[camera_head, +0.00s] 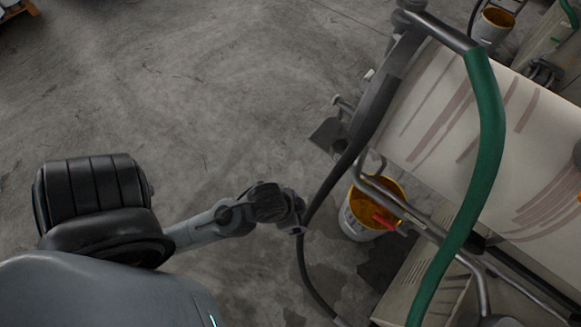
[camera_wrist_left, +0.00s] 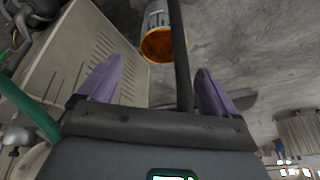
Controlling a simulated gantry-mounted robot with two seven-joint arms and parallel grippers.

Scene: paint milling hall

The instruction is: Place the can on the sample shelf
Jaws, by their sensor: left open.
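A white can-like bucket with a yellow inside (camera_head: 352,222) stands on the floor beside the machine in the head view. It also shows near the top of the left wrist view (camera_wrist_left: 156,22). A second, similar bucket (camera_head: 490,32) is at the upper right. I cannot tell whether either is the task's can. I cannot make out a sample shelf. My left gripper (camera_wrist_left: 158,88) is open, its two purple fingers spread, with a dark hose crossing between them in the picture. In the head view, the end of my left arm is just left of the nearer bucket. My right gripper is not in view.
A large pale machine with reddish streaks (camera_head: 440,110) fills the right. A vented pale cabinet (camera_wrist_left: 75,50) is left in the wrist view. Bare concrete floor (camera_head: 190,90) lies open at left.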

